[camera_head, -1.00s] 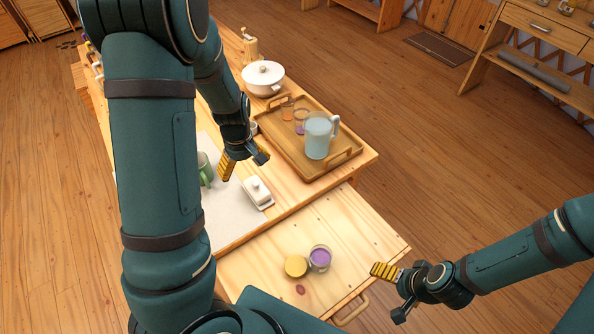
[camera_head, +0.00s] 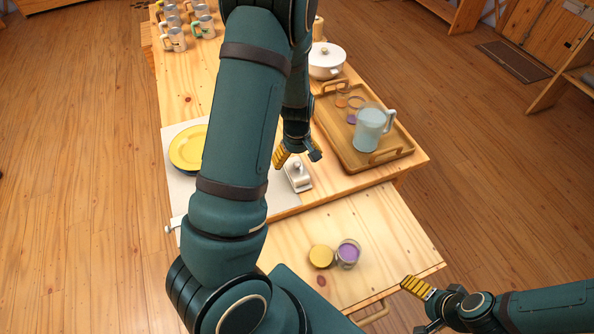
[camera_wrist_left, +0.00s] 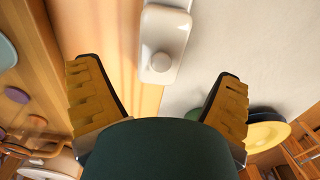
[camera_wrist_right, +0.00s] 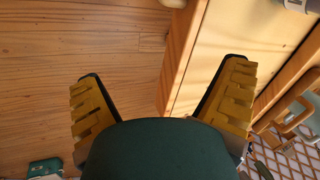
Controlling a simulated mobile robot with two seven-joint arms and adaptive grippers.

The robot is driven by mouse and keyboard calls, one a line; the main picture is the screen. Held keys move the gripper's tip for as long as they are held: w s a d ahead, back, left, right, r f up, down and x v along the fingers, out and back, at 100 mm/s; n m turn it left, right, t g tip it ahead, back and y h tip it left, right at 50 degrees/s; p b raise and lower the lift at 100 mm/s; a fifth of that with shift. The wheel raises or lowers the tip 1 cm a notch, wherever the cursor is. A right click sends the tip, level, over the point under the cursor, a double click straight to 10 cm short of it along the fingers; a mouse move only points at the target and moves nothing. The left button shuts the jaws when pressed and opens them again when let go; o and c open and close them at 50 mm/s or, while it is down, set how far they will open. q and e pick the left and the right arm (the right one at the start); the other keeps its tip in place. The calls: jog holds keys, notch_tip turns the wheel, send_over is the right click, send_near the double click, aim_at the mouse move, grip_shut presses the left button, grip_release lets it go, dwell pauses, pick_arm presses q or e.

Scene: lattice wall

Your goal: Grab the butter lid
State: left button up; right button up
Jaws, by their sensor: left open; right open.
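The white butter dish with its knobbed lid (camera_head: 298,175) stands on the table at the right edge of the pale mat. In the left wrist view the lid (camera_wrist_left: 165,45) lies beyond and between my open fingers, its round knob facing the camera. My left gripper (camera_head: 297,157) is open and empty, just above and behind the dish in the head view. It also shows in the left wrist view (camera_wrist_left: 160,95). My right gripper (camera_head: 420,306) is open and empty, off the lower right of the pull-out board. It shows too in the right wrist view (camera_wrist_right: 162,95).
A wooden tray (camera_head: 349,160) holding a pale blue jug (camera_head: 369,130) and small glasses stands right of the dish. A white pot (camera_head: 326,62) is behind. A yellow plate (camera_head: 187,150) lies on the mat (camera_head: 178,190). A jar (camera_head: 347,254) and yellow lid (camera_head: 321,256) stand on the board.

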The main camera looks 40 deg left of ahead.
aim_at(297, 164)
pick_arm(q)
notch_tip(297, 164, down, 5)
jog(key=shift+s+r+b, duration=0.1)
jog(key=shift+r+b, duration=0.1)
jog(key=shift+b, duration=0.55)
jog(key=c, duration=1.3)
